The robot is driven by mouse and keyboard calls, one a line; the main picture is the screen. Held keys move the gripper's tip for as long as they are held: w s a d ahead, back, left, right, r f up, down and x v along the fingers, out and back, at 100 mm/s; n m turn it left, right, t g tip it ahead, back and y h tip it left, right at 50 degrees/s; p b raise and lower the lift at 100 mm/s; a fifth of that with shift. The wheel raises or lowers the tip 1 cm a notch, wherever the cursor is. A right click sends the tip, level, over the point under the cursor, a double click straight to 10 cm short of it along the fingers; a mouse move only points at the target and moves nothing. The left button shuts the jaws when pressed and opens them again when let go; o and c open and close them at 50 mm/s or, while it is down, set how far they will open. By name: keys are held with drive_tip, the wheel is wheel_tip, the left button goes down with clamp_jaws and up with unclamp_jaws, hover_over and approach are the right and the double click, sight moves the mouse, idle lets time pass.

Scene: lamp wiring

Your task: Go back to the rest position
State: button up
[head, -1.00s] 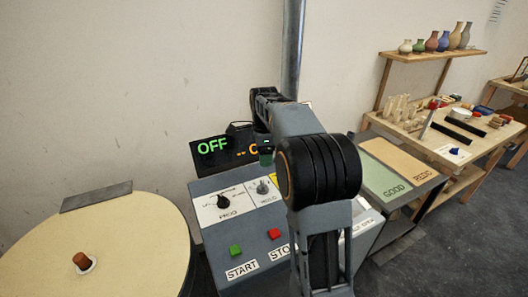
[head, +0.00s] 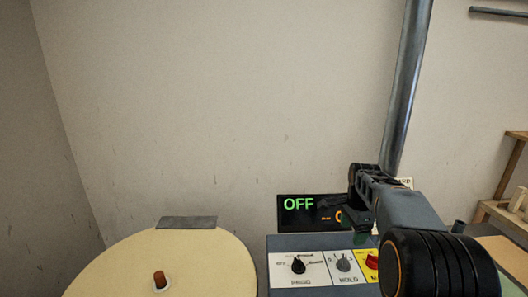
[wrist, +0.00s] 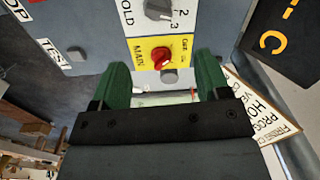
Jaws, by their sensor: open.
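My gripper (wrist: 163,88) shows in the wrist view with its two green fingers apart and nothing between them. It hangs over the control panel, close to the red knob (wrist: 162,57) on the yellow MAIN plate. In the head view my arm reaches in from the lower right, and it hides part of the panel (head: 310,243). The fingertips are hard to make out there. The display (head: 299,204) behind the panel reads OFF in green, with an orange character partly covered by my arm.
A round cream table (head: 205,255) with a brown peg (head: 159,279) stands at the left. A metal pole (head: 405,90) rises behind the panel. A sign board (wrist: 262,110) is close to the gripper's right. Wooden shelving (head: 512,170) stands at the far right.

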drive_tip(key=s+a+n+t, duration=0.1)
drive_tip(key=s+a+n, duration=0.2)
drive_tip(key=s+n, duration=0.2)
drive_tip(key=s+a+f+n+t, duration=0.1)
drive_tip(key=s+a+n, duration=0.3)
drive_tip(key=s, duration=0.5)
drive_tip(key=s+a+n+t, duration=0.1)
drive_tip(key=s+a+n, duration=0.3)
drive_tip(key=s+n, duration=0.3)
drive_tip(key=shift+s+f+n+t, duration=0.3)
drive_tip(key=shift+f+n+t, duration=0.05)
drive_tip(key=shift+n+t, duration=0.05)
